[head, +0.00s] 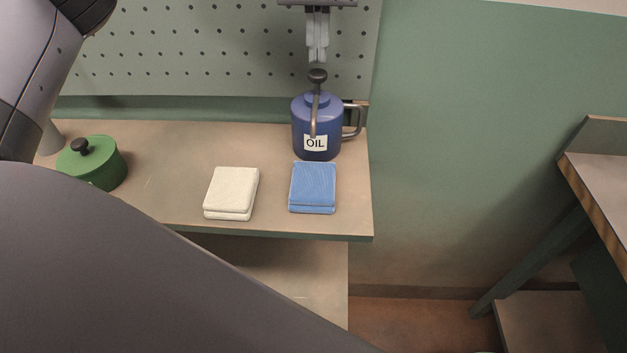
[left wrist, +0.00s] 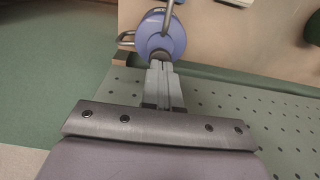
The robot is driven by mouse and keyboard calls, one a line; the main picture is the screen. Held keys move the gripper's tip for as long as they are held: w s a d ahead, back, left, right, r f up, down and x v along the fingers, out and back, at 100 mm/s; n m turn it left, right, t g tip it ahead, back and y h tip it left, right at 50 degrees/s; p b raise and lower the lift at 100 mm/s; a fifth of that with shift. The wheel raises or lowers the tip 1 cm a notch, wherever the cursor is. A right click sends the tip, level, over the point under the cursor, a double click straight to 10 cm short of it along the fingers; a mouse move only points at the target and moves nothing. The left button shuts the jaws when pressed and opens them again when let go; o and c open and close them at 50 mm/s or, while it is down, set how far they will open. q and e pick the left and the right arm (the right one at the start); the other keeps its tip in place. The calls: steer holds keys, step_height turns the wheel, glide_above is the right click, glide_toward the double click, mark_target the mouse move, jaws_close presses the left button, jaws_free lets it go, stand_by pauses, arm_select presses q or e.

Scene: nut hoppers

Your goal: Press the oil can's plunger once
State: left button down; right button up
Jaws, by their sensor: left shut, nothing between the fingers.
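The blue oil can (head: 316,125) with an "OIL" label stands upright on the bench, near its right end. Its dark plunger knob (head: 317,75) tops the can, with a thin spout in front and a grey handle on the right. My left gripper (head: 318,58) is shut and empty, pointing down just above the knob; whether it touches cannot be told. In the left wrist view the shut fingers (left wrist: 161,66) point at the knob, with the blue can (left wrist: 160,38) beyond. My right gripper is not in view.
A folded white cloth (head: 232,192) and a folded blue cloth (head: 313,187) lie on the bench (head: 275,220) in front of the can. A green lidded pot (head: 98,163) is at left. A pegboard (head: 215,45) stands behind. Another table (head: 600,180) is at right.

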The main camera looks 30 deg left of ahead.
arm_select(q)
steer(key=shift+f, duration=0.15)
stand_by(0.4)
steer(key=shift+f+b, duration=0.8)
steer(key=shift+f, duration=0.55)
steer(key=shift+r+p, duration=1.25)
steer(key=shift+r, duration=0.2)
steer(key=shift+r, duration=0.1)
step_height(320, 180, up, 6)
steer(key=p, duration=0.5)
steer(key=shift+p, duration=0.35)
